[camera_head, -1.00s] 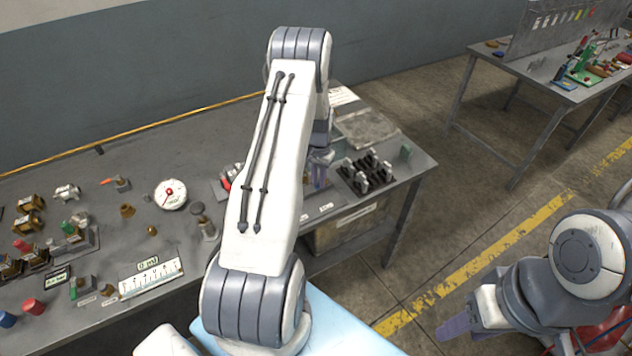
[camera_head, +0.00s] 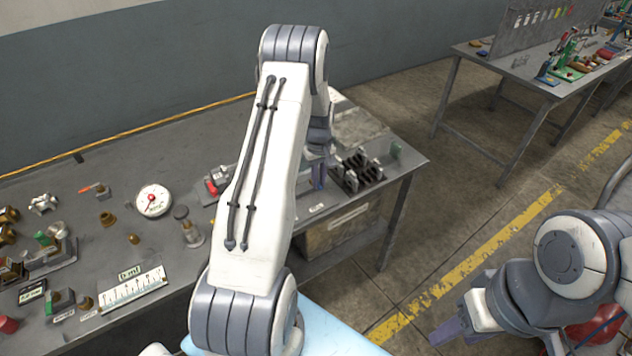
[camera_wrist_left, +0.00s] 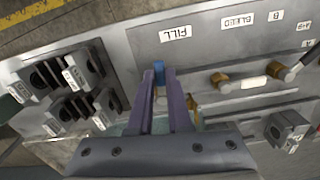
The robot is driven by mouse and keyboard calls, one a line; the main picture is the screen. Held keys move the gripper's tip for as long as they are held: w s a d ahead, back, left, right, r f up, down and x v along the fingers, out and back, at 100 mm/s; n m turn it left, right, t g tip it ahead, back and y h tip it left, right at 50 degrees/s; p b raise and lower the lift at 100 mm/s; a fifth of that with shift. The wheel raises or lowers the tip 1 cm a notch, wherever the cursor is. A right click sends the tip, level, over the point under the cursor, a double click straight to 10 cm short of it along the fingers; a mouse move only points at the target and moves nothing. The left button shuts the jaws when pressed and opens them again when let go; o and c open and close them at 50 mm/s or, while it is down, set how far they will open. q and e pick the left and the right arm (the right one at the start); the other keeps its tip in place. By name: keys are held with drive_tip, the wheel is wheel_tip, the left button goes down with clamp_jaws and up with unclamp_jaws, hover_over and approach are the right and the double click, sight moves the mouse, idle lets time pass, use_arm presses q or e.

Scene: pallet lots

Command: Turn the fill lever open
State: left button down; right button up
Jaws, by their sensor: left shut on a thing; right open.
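My left gripper (camera_wrist_left: 162,90) is shut on the blue fill lever (camera_wrist_left: 159,76), just below the FILL label (camera_wrist_left: 180,32) on a grey panel in the left wrist view. Only the lever's blue tip shows between the fingertips; its base is hidden. In the head view my left gripper (camera_head: 319,174) is low at the bench's right part, partly behind my own arm, and the lever cannot be made out there. My right gripper (camera_head: 452,332) is open and empty, off the bench at the lower right.
Brass-ended levers (camera_wrist_left: 228,84) sit right of the fill lever, under other labels. A block of labelled dark clips (camera_wrist_left: 75,75) is to its left. On the bench are a round gauge (camera_head: 154,201) and a ruler plate (camera_head: 132,288). Another table (camera_head: 520,70) stands far right.

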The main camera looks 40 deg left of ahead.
use_arm(q)
drive_tip(key=shift+w+d+n, duration=0.15)
drive_tip(key=shift+w+n, duration=0.05)
drive_tip(key=shift+n, duration=0.5)
drive_tip(key=c, duration=1.1)
unclamp_jaws()
drive_tip(key=shift+c, duration=0.2)
drive_tip(key=shift+w+r+b, duration=0.1)
drive_tip(key=shift+r+b, duration=0.3)
drive_tip(key=shift+r, duration=0.15)
wheel_tip(320, 180, up, 10)
drive_tip(key=b, duration=0.2)
drive_tip(key=shift+f, duration=0.25)
drive_tip(key=shift+d, duration=0.1)
